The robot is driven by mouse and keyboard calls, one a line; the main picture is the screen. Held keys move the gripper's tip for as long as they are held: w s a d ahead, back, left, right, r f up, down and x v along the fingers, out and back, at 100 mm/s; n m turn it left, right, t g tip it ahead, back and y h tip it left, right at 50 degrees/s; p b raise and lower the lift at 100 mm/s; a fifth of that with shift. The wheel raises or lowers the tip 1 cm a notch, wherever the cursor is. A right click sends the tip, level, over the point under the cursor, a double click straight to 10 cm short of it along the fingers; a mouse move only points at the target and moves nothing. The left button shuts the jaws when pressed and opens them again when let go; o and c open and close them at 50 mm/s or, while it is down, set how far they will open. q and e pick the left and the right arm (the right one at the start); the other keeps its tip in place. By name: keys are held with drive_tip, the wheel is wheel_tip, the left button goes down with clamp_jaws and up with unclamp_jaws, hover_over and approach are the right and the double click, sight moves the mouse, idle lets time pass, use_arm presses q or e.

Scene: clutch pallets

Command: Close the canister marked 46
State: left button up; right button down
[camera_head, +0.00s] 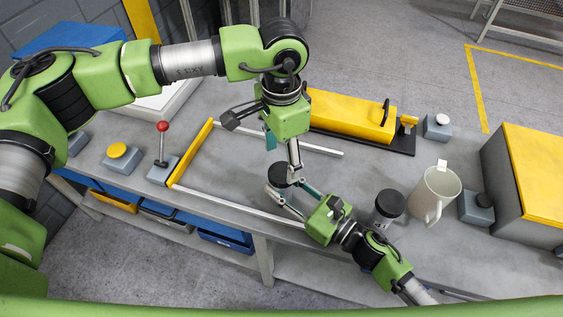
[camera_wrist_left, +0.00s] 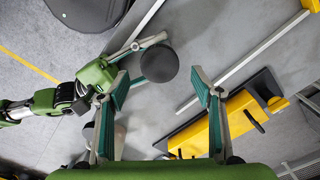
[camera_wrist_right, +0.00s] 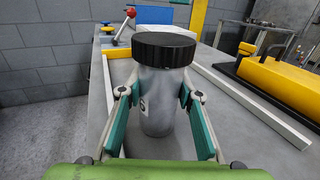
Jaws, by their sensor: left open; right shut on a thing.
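A grey metal canister with a black lid (camera_head: 281,174) stands upright on the bench near its front edge. In the right wrist view the lid (camera_wrist_right: 164,47) sits level on top of the canister body (camera_wrist_right: 160,103); how tight it is cannot be told. My right gripper (camera_wrist_right: 160,95) is shut on the body, below the lid. My left gripper (camera_head: 283,150) is open and points down above the lid, which shows beyond its fingers in the left wrist view (camera_wrist_left: 159,63).
A yellow-topped cabinet (camera_head: 535,175) is beyond. A yellow housing (camera_head: 350,113) lies behind. White rails (camera_head: 240,207) and a red-knobbed lever (camera_head: 162,145) are left of the canister.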

use_arm(q)
drive_tip(key=shift+r, duration=0.1)
drive_tip(key=shift+c, duration=0.4)
drive_tip(key=n, duration=0.5)
drive_tip(key=shift+d+r, duration=0.1)
drive_tip(key=shift+r, duration=0.05)
drive_tip(key=n, duration=0.6)
drive_tip(key=shift+r, duration=0.25)
drive_tip(key=n, duration=0.5)
drive_tip(key=shift+r+n, duration=0.2)
drive_tip(key=shift+n, duration=0.2)
drive_tip(key=n, duration=0.5)
drive_tip(key=shift+r+n, duration=0.2)
drive_tip(key=shift+n, duration=0.2)
drive_tip(key=n, duration=0.5)
drive_tip(key=shift+r+n, duration=0.2)
drive_tip(key=shift+n, duration=0.2)
drive_tip(key=n, duration=0.5)
drive_tip(key=shift+r+n, duration=0.2)
drive_tip(key=shift+n, duration=0.2)
drive_tip(key=n, duration=0.5)
drive_tip(key=shift+r+n, duration=0.2)
drive_tip(key=shift+n, duration=0.1)
drive_tip(key=n, duration=0.5)
drive_tip(key=shift+r, duration=0.2)
